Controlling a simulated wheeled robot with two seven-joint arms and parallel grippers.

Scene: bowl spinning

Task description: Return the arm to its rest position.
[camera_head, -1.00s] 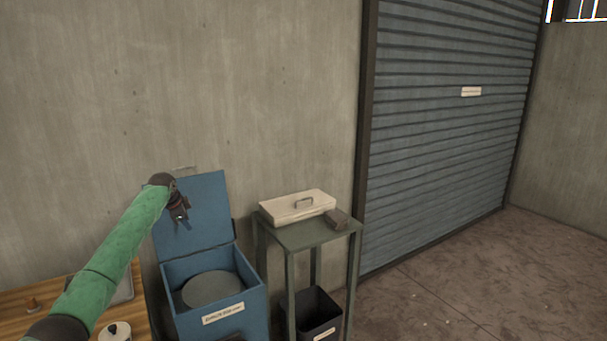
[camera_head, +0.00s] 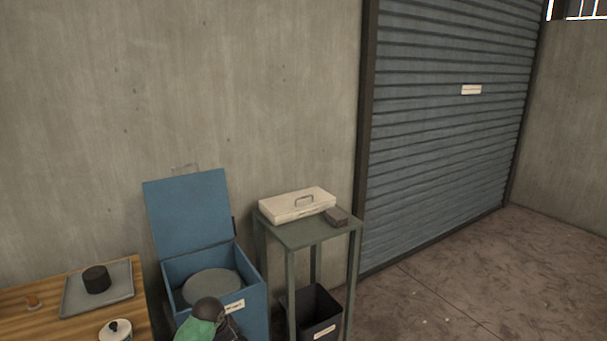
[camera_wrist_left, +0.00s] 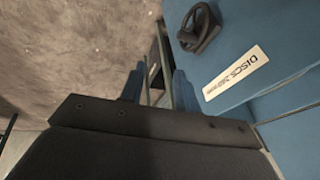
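My left arm shows at the bottom of the head view as a green link ending in a dark joint, low in front of the blue box (camera_head: 255,300). In the left wrist view my left gripper (camera_wrist_left: 160,88) has its two fingertips apart, with nothing between them. The box's blue front, with a black handle (camera_wrist_left: 199,27) and a white label (camera_wrist_left: 236,72), is close to the right of the fingers there. The fingertips cannot be made out in the head view. My right gripper is in neither view.
The blue box has its lid (camera_head: 188,218) raised and a grey disc (camera_head: 211,284) inside. A green stand (camera_head: 310,236) to its right bears a white case (camera_head: 297,205); a black bin (camera_head: 320,312) is below. A wooden table (camera_head: 40,322) holds a grey tray (camera_head: 120,283). Floor at right is clear.

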